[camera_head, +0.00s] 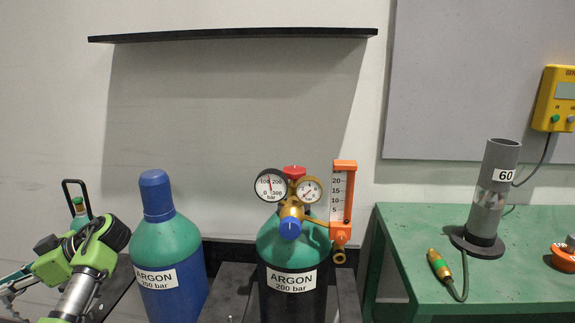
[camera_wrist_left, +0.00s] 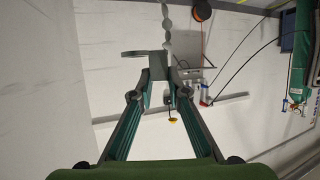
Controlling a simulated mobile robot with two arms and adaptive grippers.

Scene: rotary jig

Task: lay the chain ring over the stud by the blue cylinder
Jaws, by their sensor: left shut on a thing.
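The blue cylinder (camera_head: 170,298) stands upright at lower left in the head view, with a green shoulder, a blue cap and an ARGON label. My left arm comes in beside it on the left. In the left wrist view my left gripper (camera_wrist_left: 158,74) is shut on the grey end piece of the chain. A flat grey ring (camera_wrist_left: 134,54) sticks out to the left of the fingertips. The grey chain (camera_wrist_left: 167,22) runs from the fingertips to the top edge. I cannot make out the stud. My right gripper is not in view.
A black cylinder (camera_head: 283,300) with gauges and an orange flowmeter (camera_head: 343,195) stands right of the blue one. A green table (camera_head: 395,235) at right bears a grey tube (camera_head: 490,195) and a torch (camera_head: 438,264). A black shelf (camera_head: 235,33) is on the wall above.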

